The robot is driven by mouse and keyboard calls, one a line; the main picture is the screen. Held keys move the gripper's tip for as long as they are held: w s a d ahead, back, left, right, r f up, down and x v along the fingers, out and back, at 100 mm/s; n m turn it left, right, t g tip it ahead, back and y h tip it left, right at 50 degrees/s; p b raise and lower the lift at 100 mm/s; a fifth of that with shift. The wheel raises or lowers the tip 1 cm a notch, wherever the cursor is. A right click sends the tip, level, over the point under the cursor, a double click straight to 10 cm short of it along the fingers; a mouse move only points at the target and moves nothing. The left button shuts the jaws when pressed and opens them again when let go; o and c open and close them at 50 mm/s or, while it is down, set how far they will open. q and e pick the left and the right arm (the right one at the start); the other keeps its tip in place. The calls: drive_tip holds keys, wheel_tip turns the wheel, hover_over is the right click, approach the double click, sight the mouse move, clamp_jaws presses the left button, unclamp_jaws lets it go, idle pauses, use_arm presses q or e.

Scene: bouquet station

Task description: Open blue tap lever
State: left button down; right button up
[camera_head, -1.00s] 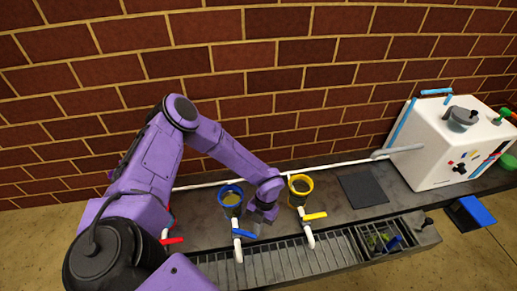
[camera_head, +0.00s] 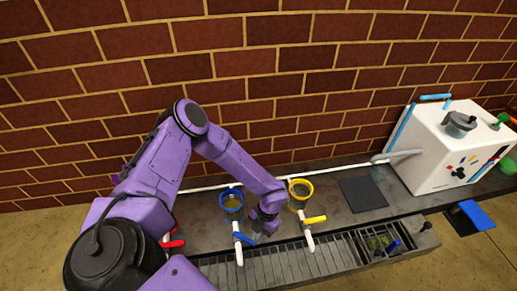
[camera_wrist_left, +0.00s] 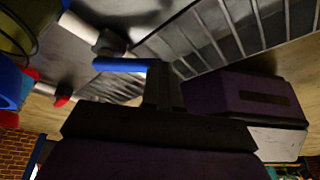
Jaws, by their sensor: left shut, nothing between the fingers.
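The blue tap lever (camera_head: 244,239) sits on a white pipe below the blue-rimmed funnel (camera_head: 231,190). It points to the right in the head view. My left gripper (camera_head: 264,226) is shut and empty, just right of the blue lever and below the purple wrist. In the left wrist view the blue lever (camera_wrist_left: 122,65) lies close beside the dark fingers (camera_wrist_left: 162,80); I cannot tell whether they touch. My right gripper is not in view.
A yellow tap lever (camera_head: 316,219) and yellow-rimmed funnel (camera_head: 300,184) stand close to the right. A red lever (camera_head: 174,243) is at the left. A slotted drain (camera_head: 285,267) runs along the front. A dark mat (camera_head: 362,194) and white box (camera_head: 440,150) are farther right.

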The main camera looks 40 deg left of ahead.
use_arm(q)
drive_tip(key=shift+s+d+m+y+p, duration=0.15)
drive_tip(key=shift+s+m+y+p, duration=0.3)
drive_tip(key=shift+s+m+p, duration=0.6)
drive_tip(key=shift+s+d+m+y+p, duration=0.15)
drive_tip(key=shift+s+m+y+p, duration=0.4)
drive_tip(key=shift+m, duration=0.8)
drive_tip(key=shift+s+a+m+t+y+p, duration=0.1)
drive_tip(key=shift+s+m+t+y+p, duration=0.15)
drive_tip(key=shift+s+m+p, duration=0.55)
drive_tip(key=shift+s+a+m+t+y+p, duration=0.15)
drive_tip(key=shift+s+m+t+p, duration=0.25)
drive_tip(key=shift+m, duration=0.6)
idle(3.8)
